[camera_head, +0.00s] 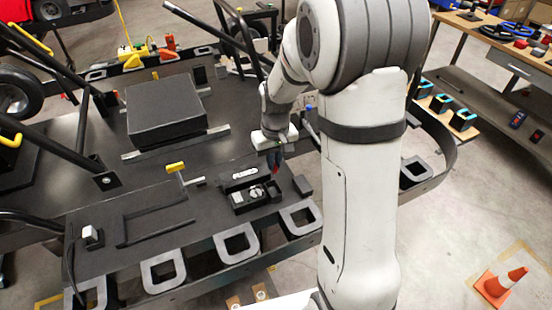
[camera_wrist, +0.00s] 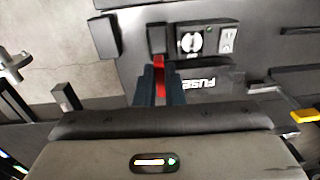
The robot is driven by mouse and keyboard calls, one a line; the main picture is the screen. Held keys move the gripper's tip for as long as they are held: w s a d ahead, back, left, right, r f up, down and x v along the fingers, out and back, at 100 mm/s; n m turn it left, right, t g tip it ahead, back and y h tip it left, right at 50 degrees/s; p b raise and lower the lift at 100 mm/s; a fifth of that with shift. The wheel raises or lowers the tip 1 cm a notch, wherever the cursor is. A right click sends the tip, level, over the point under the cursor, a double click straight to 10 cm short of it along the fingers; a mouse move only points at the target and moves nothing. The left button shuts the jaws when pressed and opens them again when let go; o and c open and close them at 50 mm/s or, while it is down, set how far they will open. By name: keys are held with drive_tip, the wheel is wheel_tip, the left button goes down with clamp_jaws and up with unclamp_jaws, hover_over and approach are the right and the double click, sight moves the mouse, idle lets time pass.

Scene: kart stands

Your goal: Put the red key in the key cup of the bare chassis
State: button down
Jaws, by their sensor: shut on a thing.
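My gripper (camera_wrist: 160,82) is shut on the red key (camera_wrist: 159,64), and a narrow strip of red shows between and past the fingertips. In the head view the red key (camera_head: 275,169) hangs below my gripper (camera_head: 273,150), over the right part of a small black fuse box. The chassis deck (camera_head: 140,205) is flat and dark. In the wrist view a small square black holder (camera_wrist: 159,37), which may be the key cup, sits just beyond the key's tip, beside a white round switch (camera_wrist: 190,42). I cannot tell whether key and holder touch.
A dark block (camera_wrist: 103,37) stands left of the holder in the wrist view. A lid marked FUSE (camera_wrist: 208,80) lies close by my fingers. A yellow-handled lever (camera_head: 175,168) and a large black box (camera_head: 165,108) stand on the deck to the left.

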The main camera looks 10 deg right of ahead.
drive_tip(key=shift+f+b, duration=2.65)
drive_tip(key=shift+f, duration=0.9)
drive_tip(key=c, duration=1.5)
unclamp_jaws()
drive_tip(key=shift+o, duration=0.2)
wheel_tip(320, 180, up, 8)
drive_tip(key=shift+d+f+b, duration=0.1)
drive_tip(key=shift+b, duration=0.2)
drive_tip(key=s+r+m+t, duration=0.1)
drive_tip(key=s+r, duration=0.2)
drive_tip(key=s, duration=0.6)
drive_tip(key=s+r+t, duration=0.2)
drive_tip(key=s+r, duration=0.2)
drive_tip(key=s, duration=0.6)
drive_tip(key=shift+s+d+m, duration=0.15)
drive_tip(key=shift+d+m, duration=0.25)
drive_tip(key=shift+d, duration=0.05)
